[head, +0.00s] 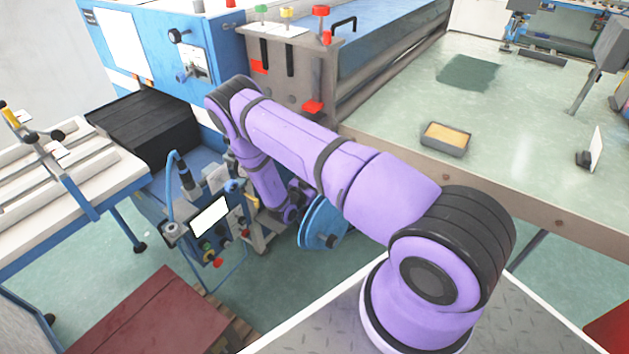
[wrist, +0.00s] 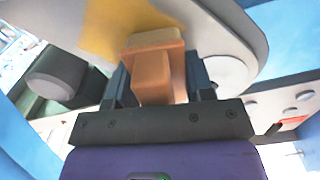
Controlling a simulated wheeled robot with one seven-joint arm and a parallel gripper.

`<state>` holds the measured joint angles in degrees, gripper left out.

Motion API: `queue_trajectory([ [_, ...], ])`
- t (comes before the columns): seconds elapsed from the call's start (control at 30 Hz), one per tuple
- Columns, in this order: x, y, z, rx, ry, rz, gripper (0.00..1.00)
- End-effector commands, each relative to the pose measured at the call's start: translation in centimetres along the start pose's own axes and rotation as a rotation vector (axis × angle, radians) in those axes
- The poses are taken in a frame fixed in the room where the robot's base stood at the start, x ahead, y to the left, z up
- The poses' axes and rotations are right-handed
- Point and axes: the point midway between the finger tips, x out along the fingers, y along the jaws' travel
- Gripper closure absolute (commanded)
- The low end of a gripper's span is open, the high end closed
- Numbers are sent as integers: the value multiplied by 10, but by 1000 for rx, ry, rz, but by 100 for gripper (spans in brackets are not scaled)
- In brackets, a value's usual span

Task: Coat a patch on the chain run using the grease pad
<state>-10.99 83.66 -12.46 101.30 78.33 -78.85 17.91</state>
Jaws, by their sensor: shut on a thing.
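My gripper (wrist: 158,82) is shut on the grease pad (wrist: 155,55), an orange-brown block with a wider, flat far end. In the wrist view the pad's far end is at a pale grey, rounded surface (wrist: 215,30), which seems to be the chain run. A yellow smear (wrist: 105,28) lies on that surface, beside and behind the pad's left edge. I cannot tell whether the pad touches the surface. In the head view my arm reaches down beside the blue machine, and the pad and the smear are hidden there.
A grey tray of yellow-orange grease (head: 446,138) stands on the pale green table (head: 400,115) at the right. A blue wheel (head: 322,222) and a control box with a screen (head: 210,217) flank my lower arm. A dark cylinder (wrist: 58,75) is close left of my gripper.

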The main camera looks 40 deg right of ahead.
Motion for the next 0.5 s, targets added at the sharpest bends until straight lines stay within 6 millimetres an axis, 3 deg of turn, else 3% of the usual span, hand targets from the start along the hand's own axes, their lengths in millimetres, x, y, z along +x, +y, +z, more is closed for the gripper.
queue_trajectory([
  [0.5,-40,0,1,-1,-3,-2,71],
])
